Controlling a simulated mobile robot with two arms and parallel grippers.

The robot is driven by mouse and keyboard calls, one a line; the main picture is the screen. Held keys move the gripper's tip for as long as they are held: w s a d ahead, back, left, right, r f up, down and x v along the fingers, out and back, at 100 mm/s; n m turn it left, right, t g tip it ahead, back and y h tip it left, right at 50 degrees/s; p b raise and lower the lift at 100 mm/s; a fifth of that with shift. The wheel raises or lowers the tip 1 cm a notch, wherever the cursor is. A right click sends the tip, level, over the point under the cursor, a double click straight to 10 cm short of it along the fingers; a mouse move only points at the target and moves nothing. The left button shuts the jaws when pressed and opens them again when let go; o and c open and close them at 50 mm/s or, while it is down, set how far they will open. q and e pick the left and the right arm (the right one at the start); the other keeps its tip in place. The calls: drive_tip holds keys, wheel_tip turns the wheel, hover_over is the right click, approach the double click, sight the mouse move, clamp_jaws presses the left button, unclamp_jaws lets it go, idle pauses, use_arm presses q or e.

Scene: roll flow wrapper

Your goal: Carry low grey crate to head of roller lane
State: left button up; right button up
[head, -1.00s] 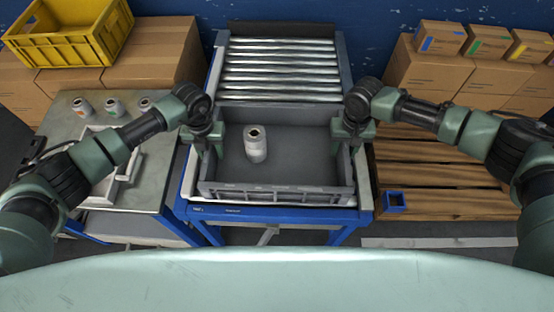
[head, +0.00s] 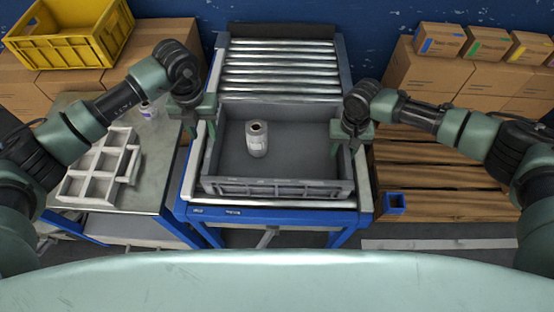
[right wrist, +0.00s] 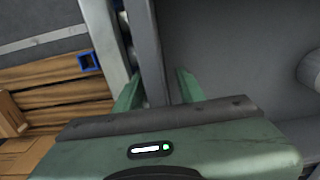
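The low grey crate (head: 277,188) sits level on the near part of the roller lane (head: 280,69), with bare rollers beyond its far wall. One white roll (head: 257,140) stands inside, left of the crate's middle. My left gripper (head: 200,128) is at the crate's left side, above the lane's edge; its fingers look apart and no hold on the wall shows. My right gripper (head: 353,143) is at the right wall. In the right wrist view, the open right gripper (right wrist: 158,88) straddles the crate wall (right wrist: 148,45), with a gap beside one finger.
A side table at left holds a white divided tray (head: 99,166) and a white roll (head: 148,111). Cardboard boxes and a yellow crate (head: 73,42) stand behind it. At right are a wooden pallet (head: 440,170), boxes (head: 430,72) and a small blue bin (head: 394,203).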

wheel_tip(320, 180, up, 12)
idle(0.5)
idle(0.5)
